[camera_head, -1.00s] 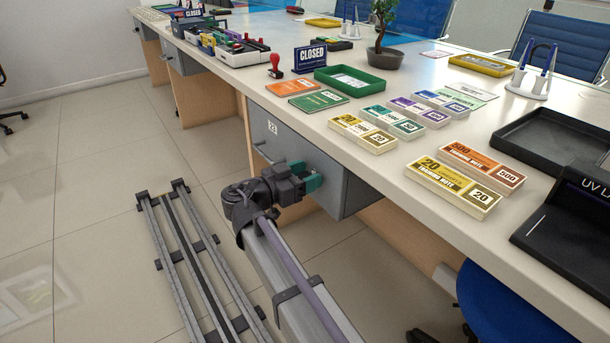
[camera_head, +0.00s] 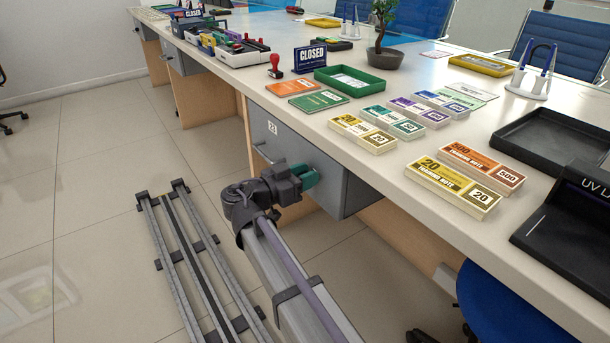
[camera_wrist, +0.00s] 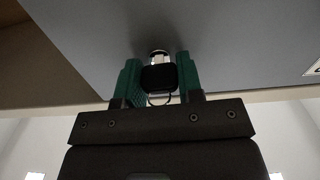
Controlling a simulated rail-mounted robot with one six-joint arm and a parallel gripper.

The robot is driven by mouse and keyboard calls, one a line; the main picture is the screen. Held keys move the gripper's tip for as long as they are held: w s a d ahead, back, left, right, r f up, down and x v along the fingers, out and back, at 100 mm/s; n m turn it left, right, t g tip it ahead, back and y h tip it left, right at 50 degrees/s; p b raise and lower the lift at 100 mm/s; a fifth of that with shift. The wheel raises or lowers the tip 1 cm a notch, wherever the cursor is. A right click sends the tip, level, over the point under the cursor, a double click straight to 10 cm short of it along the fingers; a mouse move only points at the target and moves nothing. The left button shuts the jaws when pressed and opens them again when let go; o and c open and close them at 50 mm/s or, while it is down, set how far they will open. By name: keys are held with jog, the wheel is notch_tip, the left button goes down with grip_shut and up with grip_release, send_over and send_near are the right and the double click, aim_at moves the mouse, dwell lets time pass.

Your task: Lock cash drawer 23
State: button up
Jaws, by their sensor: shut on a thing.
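The grey cash drawer 23 (camera_head: 331,184) is under the counter, with a white number plate (camera_head: 272,128) at its upper left and a bar handle (camera_head: 263,153) below that. It looks flush with its housing. My gripper (camera_head: 310,176) is at the right part of the drawer front. In the wrist view its green fingers (camera_wrist: 159,80) are shut on the black head of a key (camera_wrist: 159,78). The key meets a round metal lock (camera_wrist: 158,55) on the drawer face, and a ring hangs below the head. In the head view my gripper hides the key and lock.
The counter (camera_head: 350,158) overhangs the drawer and carries note bundles (camera_head: 453,187), a green tray (camera_head: 349,81) and a black tray (camera_head: 555,135). A blue chair (camera_head: 510,305) stands at lower right. The floor left of my rail is clear.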

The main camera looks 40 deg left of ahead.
jog(key=shift+n, duration=0.3)
jog(key=n, duration=0.3)
jog(key=shift+n, duration=0.4)
jog(key=n, duration=0.4)
jog(key=shift+a+f, duration=0.1)
jog(key=n, duration=0.9)
jog(key=shift+f, duration=0.1)
jog(key=o, duration=0.9)
jog(key=shift+o, duration=0.2)
jog(key=shift+a, duration=0.1)
